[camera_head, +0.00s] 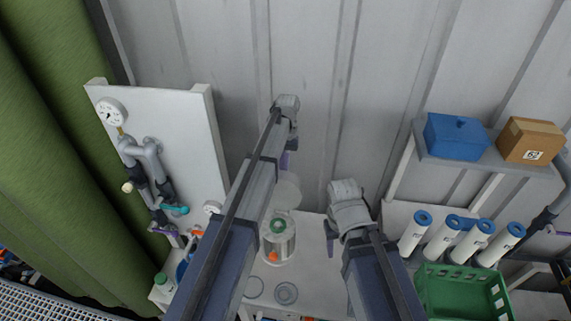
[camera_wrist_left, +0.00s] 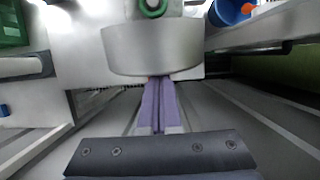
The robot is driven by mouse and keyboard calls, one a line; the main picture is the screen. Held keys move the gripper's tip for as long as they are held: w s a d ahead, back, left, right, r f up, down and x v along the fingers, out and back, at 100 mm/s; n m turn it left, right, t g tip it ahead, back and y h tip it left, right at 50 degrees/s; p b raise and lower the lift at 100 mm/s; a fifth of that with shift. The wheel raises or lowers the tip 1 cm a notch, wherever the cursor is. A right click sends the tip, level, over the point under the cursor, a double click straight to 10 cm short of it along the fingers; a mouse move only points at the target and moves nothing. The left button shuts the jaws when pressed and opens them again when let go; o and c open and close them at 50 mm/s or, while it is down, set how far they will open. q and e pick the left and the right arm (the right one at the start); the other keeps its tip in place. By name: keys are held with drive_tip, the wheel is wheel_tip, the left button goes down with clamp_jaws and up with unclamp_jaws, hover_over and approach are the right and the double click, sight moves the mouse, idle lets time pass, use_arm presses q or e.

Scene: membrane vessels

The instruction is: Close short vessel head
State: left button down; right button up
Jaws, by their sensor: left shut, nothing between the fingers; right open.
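The short vessel (camera_head: 279,245) stands on the white bench, clear-walled, with a green ring (camera_head: 279,226) inside its open top and an orange part low at its front. Its pale round head (camera_head: 287,188) stands raised behind the opening. In the left wrist view the head (camera_wrist_left: 152,48) is a wide grey disc, with the green ring (camera_wrist_left: 153,6) beyond it. My left gripper (camera_wrist_left: 160,80) is shut and empty, its purple fingertips at the head's edge; contact cannot be told. It shows partly in the head view (camera_head: 285,160). My right gripper (camera_head: 331,240) is open and empty, right of the vessel.
A white panel (camera_head: 180,130) with gauge and grey pipes stands left. At right are several white cartridges with blue ends (camera_head: 415,232), a green crate (camera_head: 460,290), and a shelf with a blue box (camera_head: 457,137) and cardboard box (camera_head: 530,140). Round discs (camera_head: 286,293) lie before the vessel.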

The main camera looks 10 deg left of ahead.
use_arm(q)
drive_tip(key=shift+s, duration=0.25)
use_arm(e)
drive_tip(key=shift+s+r, duration=0.2)
drive_tip(key=shift+s, duration=0.2)
idle(0.3)
